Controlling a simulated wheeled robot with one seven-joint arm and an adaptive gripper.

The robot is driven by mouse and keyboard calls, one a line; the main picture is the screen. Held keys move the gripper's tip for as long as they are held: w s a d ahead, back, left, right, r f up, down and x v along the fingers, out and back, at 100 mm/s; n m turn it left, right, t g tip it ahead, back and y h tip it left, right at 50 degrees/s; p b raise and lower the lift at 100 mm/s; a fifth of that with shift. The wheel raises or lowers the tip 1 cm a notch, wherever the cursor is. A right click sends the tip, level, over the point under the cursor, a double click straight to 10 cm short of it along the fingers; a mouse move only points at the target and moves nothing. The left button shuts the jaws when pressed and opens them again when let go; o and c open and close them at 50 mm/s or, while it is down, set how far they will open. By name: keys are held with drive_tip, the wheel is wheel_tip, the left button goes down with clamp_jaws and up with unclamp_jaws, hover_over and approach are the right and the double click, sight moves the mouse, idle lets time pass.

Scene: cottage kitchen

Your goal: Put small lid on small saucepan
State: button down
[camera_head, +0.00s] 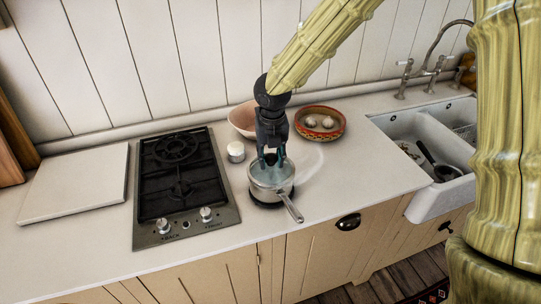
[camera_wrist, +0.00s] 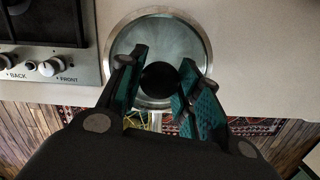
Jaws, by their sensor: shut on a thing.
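The small saucepan (camera_head: 284,187) is a metal pan on the counter, right of the hob, with its handle (camera_head: 292,208) pointing to the front right. My gripper (camera_head: 271,160) points down directly over it. In the wrist view, my gripper (camera_wrist: 165,88) is shut on the dark round knob (camera_wrist: 158,77) of the small lid (camera_wrist: 190,45), a pale round lid with a metal rim. The lid is at the saucepan's mouth in the head view; I cannot tell whether it rests on the rim or hangs just above it.
A black hob (camera_head: 180,190) with knobs is to the left, beside a white board (camera_head: 75,183). A white jar (camera_head: 236,151), a pink bowl (camera_head: 240,117) and a patterned bowl (camera_head: 320,137) holding pale round items stand behind. A white sink (camera_head: 436,190) is right. Counter right of the saucepan is clear.

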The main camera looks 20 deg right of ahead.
sight(272, 160)
drive_tip(key=shift+f, duration=0.45)
idle(0.4)
drive_tip(key=c, duration=1.3)
unclamp_jaws()
drive_tip(key=r+p, duration=0.3)
drive_tip(key=s+r+p, duration=0.1)
drive_tip(key=r+p, duration=0.6)
drive_tip(key=r, duration=0.1)
drive_tip(key=shift+s+a+p, duration=0.1)
drive_tip(key=shift+s+p, duration=0.1)
drive_tip(key=shift+p, duration=0.2)
